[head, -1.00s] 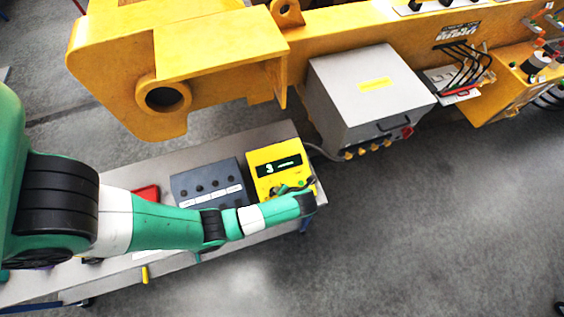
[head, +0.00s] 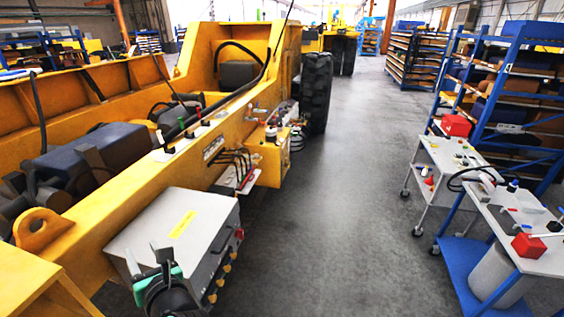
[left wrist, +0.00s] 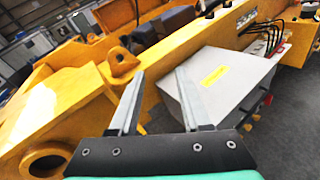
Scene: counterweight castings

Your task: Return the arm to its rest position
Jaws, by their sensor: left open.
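My left gripper (head: 150,262) shows at the bottom left of the head view, in front of the grey box with a yellow label (head: 180,232) on the yellow machine (head: 130,205). In the left wrist view its two fingers (left wrist: 157,100) are apart with nothing between them. Beyond the fingers are the yellow frame and the grey box (left wrist: 225,85). I cannot tell the distance from the fingertips to the box. My right gripper is in neither view.
Blue shelving (head: 510,95) stands at the right. A grey cart (head: 450,160) and a blue-legged table (head: 545,262) with small tools stand before it. The grey floor (head: 345,180) between the machine and the carts is clear. A lug (left wrist: 122,62) rises from the machine frame.

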